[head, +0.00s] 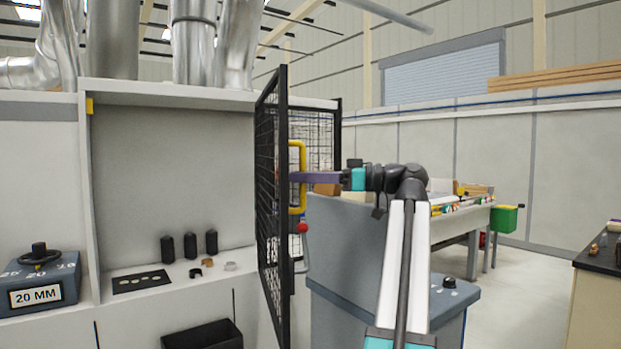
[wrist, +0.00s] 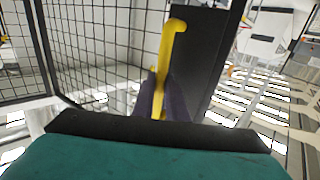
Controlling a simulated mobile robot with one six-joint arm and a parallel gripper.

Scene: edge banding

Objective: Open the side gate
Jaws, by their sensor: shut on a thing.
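The side gate (head: 270,190) is a black-framed wire mesh panel. In the head view it stands swung out from the white cabinet front, seen nearly edge-on. Its yellow handle (head: 302,150) is a vertical bar on the gate's frame edge. My gripper (head: 299,177) has purple fingers and is shut on the handle at about its middle. In the wrist view the yellow handle (wrist: 172,50) rises between my two fingers (wrist: 158,100), with mesh behind and to the left. A red-knobbed lever (head: 303,228) sits just below the handle. The lower handle end is partly hidden in the wrist view.
The white cabinet recess (head: 170,170) to the left holds several dark cylinders and small rings on its shelf. A blue-grey machine body (head: 345,245) stands behind my arm. A workbench (head: 455,225) and green bin (head: 505,219) are farther right. Open floor lies at right.

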